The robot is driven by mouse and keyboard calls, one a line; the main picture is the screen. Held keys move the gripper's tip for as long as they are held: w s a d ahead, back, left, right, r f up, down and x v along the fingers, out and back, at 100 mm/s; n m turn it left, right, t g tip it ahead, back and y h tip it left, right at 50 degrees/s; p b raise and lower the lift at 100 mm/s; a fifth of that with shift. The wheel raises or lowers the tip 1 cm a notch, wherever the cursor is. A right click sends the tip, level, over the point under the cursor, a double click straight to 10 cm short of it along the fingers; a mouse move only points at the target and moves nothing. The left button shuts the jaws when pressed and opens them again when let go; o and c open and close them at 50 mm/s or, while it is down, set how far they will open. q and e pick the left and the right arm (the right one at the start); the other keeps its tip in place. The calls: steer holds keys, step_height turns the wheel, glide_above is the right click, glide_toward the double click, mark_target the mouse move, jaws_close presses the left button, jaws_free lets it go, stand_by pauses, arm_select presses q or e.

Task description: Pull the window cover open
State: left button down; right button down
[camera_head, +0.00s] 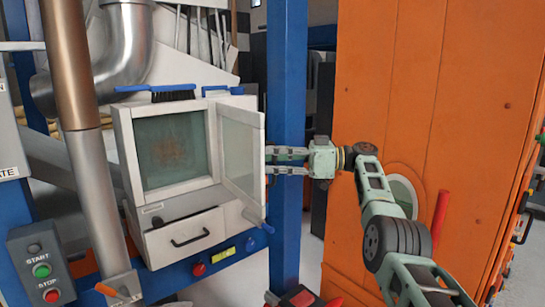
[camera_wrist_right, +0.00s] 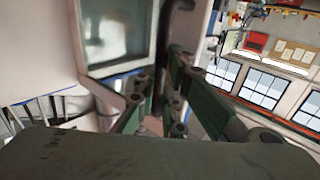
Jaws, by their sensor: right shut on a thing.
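The window cover (camera_head: 242,148) is a pale framed glass pane on the right side of the white box. It stands swung out, with the window opening (camera_head: 172,148) uncovered to its left. My right gripper (camera_head: 272,160) is at the cover's outer right edge, its fingers pointing left. In the right wrist view, the gripper (camera_wrist_right: 160,85) is shut around a dark upright handle (camera_wrist_right: 164,45) beside the pale framed pane (camera_wrist_right: 117,35). In the head view the cover hides the grip. My left gripper is not in view.
A blue post (camera_head: 287,75) stands behind my right gripper, and an orange cabinet (camera_head: 425,75) fills the right. A drawer (camera_head: 188,238) with a black handle is below the window. A START/STOP box (camera_head: 42,265) is at lower left.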

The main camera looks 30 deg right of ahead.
steer(key=shift+w+d+r, duration=0.1)
steer(key=shift+d+r, duration=0.05)
steer(key=shift+r, duration=0.45)
steer(key=c, duration=2.1)
jaws_free()
steer(key=shift+o, duration=1.3)
steer(key=shift+w+a+f, duration=0.1)
steer(key=shift+w+a, duration=0.1)
steer(key=shift+w, duration=0.1)
steer(key=shift+s+d, duration=0.1)
steer(key=shift+f, duration=0.1)
